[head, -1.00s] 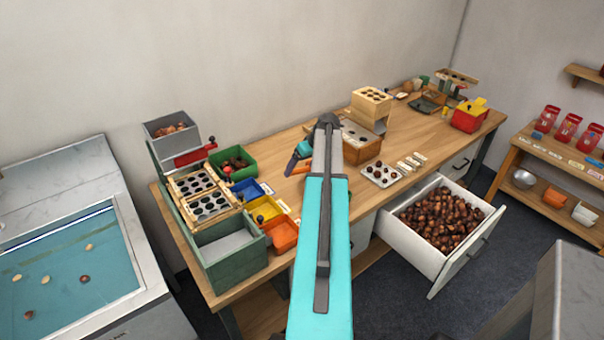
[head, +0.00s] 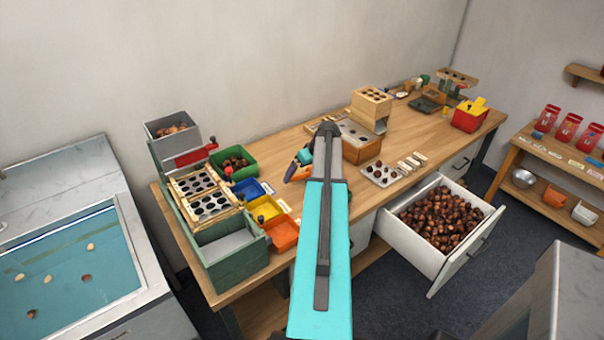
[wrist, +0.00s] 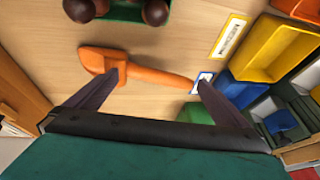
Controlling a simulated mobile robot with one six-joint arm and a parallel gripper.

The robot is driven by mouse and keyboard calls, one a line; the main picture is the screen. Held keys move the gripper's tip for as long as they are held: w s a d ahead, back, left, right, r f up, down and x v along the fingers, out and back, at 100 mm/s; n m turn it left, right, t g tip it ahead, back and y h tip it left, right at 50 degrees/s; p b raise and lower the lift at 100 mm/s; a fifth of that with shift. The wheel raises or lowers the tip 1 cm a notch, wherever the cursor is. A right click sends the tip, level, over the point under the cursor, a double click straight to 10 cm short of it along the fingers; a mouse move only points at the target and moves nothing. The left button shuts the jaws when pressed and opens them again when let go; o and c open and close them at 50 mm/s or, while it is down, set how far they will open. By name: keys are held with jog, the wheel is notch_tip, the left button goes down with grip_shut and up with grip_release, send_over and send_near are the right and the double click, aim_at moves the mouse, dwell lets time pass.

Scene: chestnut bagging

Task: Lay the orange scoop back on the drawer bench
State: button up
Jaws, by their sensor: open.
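The orange scoop (wrist: 142,70) lies on the wooden bench (wrist: 150,40) in the wrist view, its bowl to the left and its handle running right. My gripper (wrist: 159,80) is open. Its left fingertip overlaps the scoop near the bowl and its right fingertip is by the handle's end. I cannot tell whether either finger touches it. In the head view my gripper (head: 298,163) is low over the bench, right of the colored bins, and my arm hides much of that spot.
Blue (head: 249,188), yellow (head: 264,208) and orange (head: 283,235) bins stand left of my gripper, with a green bin (head: 235,164) behind. A wooden block (head: 371,105) stands to the right. An open drawer (head: 415,252) full of chestnuts juts from the bench front.

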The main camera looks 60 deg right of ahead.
jog(key=shift+s+r, duration=0.1)
jog(key=b+v, duration=0.2)
jog(key=v, duration=0.9)
jog(key=shift+r, duration=0.3)
jog(key=shift+s, duration=0.15)
dwell(0.5)
